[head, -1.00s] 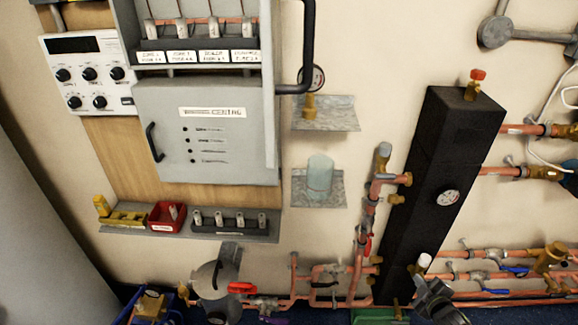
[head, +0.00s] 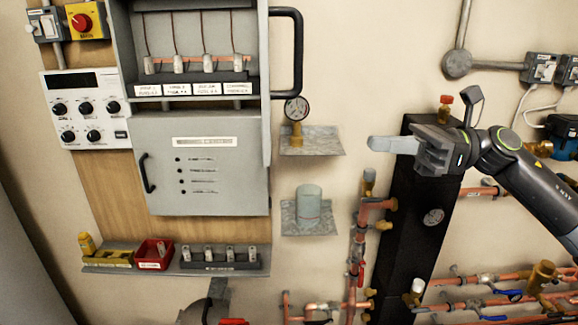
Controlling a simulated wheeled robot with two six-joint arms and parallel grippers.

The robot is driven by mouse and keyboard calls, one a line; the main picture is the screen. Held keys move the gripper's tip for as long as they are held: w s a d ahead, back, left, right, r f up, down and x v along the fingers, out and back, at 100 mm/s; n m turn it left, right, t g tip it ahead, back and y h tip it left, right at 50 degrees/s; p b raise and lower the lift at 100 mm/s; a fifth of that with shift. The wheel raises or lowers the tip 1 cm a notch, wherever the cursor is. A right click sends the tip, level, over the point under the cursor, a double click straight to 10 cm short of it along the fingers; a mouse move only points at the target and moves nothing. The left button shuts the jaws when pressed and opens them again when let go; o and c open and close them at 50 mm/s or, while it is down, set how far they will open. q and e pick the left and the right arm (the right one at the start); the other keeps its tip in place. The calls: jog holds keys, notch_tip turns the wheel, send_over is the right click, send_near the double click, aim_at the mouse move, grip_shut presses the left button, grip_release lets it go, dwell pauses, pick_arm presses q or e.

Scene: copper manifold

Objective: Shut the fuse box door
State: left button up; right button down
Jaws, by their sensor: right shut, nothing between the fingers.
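The grey fuse box (head: 195,30) is at the upper left and stands open, with several fuses on wires above a row of white labels. Its door (head: 265,85) stands out from the right side, seen nearly edge-on, with a black bar handle (head: 298,60) on its right. My right gripper (head: 380,143) is shut and empty, pointing left, in front of the black column. It is below and right of the door handle, clear of it. My left gripper is not in view.
Below the fuse box is a closed grey panel (head: 225,195) with a black handle. A shelf (head: 270,262) holds bins. A gauge (head: 297,108) and a cylinder (head: 308,203) stand on brackets left of my gripper. Copper pipes (head: 460,284) run lower right. Wall between handle and gripper is bare.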

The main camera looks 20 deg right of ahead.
jog(key=w+a+n+g+p, duration=0.1)
jog(key=a+p, duration=0.6)
jog(key=a, duration=0.7)
jog(key=shift+w+a+p, duration=0.3)
jog(key=shift+w+p, duration=0.1)
dwell(0.4)
